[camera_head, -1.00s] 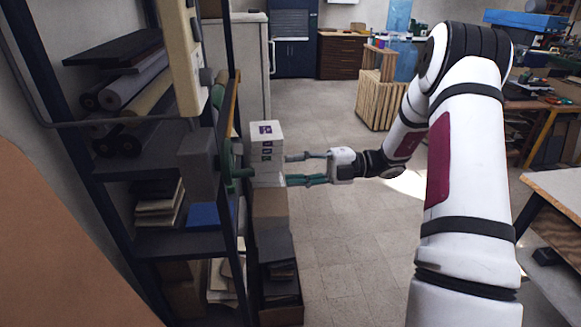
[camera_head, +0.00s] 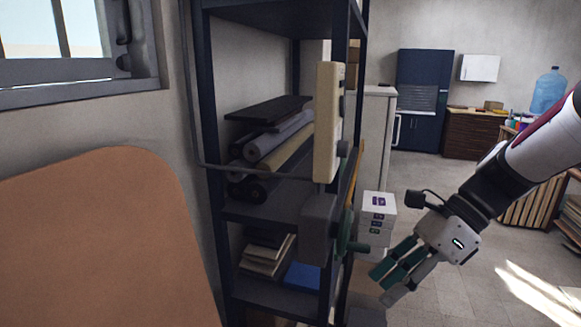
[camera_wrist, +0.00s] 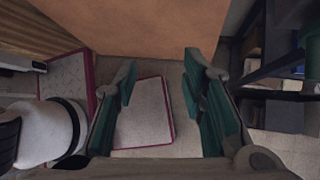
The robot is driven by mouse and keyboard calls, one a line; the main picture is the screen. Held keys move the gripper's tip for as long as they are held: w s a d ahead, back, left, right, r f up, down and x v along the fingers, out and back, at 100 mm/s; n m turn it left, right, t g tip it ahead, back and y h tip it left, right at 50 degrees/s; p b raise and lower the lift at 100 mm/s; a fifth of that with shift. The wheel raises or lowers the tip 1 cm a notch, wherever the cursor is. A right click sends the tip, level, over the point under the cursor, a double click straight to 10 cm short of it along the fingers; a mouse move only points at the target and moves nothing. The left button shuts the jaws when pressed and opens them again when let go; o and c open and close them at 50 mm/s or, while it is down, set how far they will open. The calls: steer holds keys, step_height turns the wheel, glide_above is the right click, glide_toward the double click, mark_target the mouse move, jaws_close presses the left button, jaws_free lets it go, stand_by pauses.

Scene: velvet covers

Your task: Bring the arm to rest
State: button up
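My arm reaches in from the right edge of the head view. My gripper (camera_head: 395,275) hangs at its end and points down and to the left, in front of the floor at lower right of the shelf. In the wrist view my gripper (camera_wrist: 160,72) has its two green-padded fingers spread well apart. Nothing is between them in contact with the pads. No object is held.
A dark metal shelf (camera_head: 270,205) with rolls and folded cloth stands left of my gripper. White boxes (camera_head: 377,212) are stacked just behind it. A large orange-brown panel (camera_head: 90,245) fills the lower left and appears in the wrist view (camera_wrist: 165,25). Open floor lies to the right.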

steer(key=s+d+r+n+t+h, duration=0.1)
steer(key=s+r+n+t+h, duration=0.1)
steer(key=s+n, duration=0.4)
steer(key=s+d+r+n+t+h, duration=0.2)
steer(key=s+r+n+t+h, duration=0.1)
steer(key=n, duration=1.2)
steer(key=s+t+h, duration=0.1)
steer(key=s+h, duration=0.1)
steer(key=h, duration=0.1)
steer(key=shift+s+r, duration=0.3)
steer(key=shift+s, duration=0.1)
